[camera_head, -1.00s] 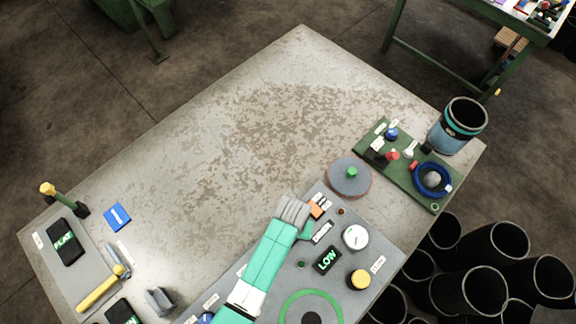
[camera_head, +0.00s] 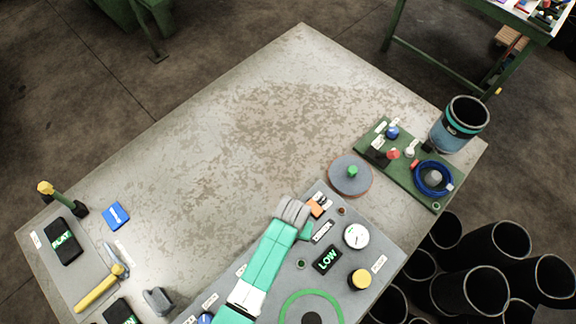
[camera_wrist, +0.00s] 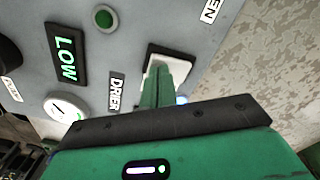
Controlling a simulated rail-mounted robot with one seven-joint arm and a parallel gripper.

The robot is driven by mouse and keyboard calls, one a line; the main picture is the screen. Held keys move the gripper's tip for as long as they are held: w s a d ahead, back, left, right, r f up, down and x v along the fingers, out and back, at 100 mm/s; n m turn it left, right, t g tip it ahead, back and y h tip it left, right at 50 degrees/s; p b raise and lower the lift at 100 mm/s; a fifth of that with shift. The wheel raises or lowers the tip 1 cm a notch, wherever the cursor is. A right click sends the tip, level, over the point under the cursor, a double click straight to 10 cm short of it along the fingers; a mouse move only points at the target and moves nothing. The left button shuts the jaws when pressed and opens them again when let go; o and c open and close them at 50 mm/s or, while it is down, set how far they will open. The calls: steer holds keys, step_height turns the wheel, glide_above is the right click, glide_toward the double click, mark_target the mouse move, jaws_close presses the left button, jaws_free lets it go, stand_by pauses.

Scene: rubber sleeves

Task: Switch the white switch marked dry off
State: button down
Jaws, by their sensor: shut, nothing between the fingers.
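In the head view my gripper (camera_head: 305,230) is over the panel next to the same label (camera_head: 322,231) and hides the plate. I see no label that clearly reads "dry".
A LOW display (camera_wrist: 66,55), a green button (camera_wrist: 105,18) and a white gauge (camera_head: 356,235) are close by. A grey disc (camera_head: 350,172) and a green board (camera_head: 405,178) with a blue ring lie farther right. The table's far middle is clear.

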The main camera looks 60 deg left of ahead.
steer(key=shift+f, duration=0.25)
step_height(320, 180, up, 7)
steer(key=p, duration=0.7)
steer(key=shift+r, duration=0.15)
steer(key=shift+w, duration=0.1)
stand_by(0.3)
